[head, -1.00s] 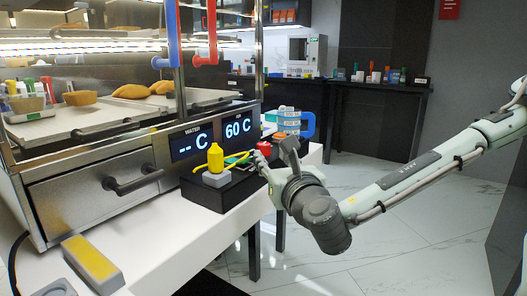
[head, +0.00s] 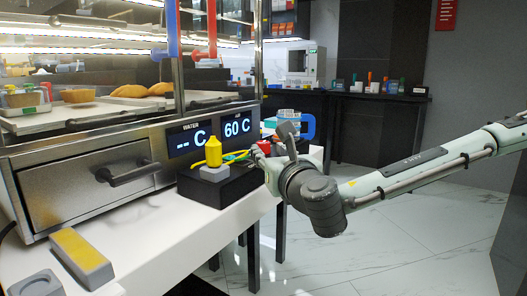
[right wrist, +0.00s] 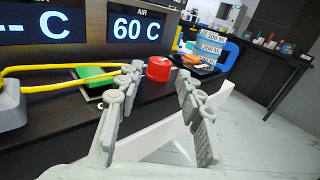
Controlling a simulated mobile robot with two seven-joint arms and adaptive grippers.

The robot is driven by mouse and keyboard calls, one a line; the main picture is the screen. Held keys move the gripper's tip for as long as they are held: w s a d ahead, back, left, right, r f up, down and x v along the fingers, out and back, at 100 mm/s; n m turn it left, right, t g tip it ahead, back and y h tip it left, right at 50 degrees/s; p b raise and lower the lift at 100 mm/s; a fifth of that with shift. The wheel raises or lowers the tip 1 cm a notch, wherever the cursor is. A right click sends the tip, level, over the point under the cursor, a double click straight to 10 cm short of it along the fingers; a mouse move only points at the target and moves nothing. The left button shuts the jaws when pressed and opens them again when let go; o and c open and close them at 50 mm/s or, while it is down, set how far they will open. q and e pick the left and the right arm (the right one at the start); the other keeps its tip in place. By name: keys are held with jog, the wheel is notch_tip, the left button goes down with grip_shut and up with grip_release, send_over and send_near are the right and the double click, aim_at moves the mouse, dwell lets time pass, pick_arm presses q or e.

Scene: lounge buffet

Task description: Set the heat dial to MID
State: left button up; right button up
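A round red knob (right wrist: 159,68) sits on the black box (head: 225,187) in front of the warming cabinet; it also shows in the head view (head: 265,147). I see no MID mark, and I cannot tell whether this knob is the heat dial. My right gripper (head: 262,160) is at the box's right end. In the right wrist view its two fingers (right wrist: 159,75) are apart, with the knob ahead between their tips. I see nothing held, and contact with the knob is unclear. The displays read 60 C under AIR (right wrist: 137,26) and "-- C" under WATER (head: 188,138). My left gripper is out of view.
A yellow plug-like piece (head: 213,152) on a grey base and a yellow cable by a green patch (right wrist: 95,74) are on the box. A drawer handle (head: 128,174) juts out at left. A yellow-topped block (head: 80,252) and a grey round-topped piece (head: 37,284) lie on the white counter.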

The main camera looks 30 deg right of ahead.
aim_at(266, 148)
jog(key=shift+w+d, duration=0.2)
jog(key=shift+w, duration=0.2)
jog(key=x, duration=0.2)
jog(key=shift+w+d, duration=0.15)
jog(key=shift+w, duration=0.25)
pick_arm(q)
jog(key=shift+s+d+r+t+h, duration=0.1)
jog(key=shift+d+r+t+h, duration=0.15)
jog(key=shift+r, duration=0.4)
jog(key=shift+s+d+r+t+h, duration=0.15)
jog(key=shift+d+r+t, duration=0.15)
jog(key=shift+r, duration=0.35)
pick_arm(e)
jog(key=shift+x, duration=0.8)
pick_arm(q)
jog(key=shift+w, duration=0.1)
pick_arm(e)
grip_shut()
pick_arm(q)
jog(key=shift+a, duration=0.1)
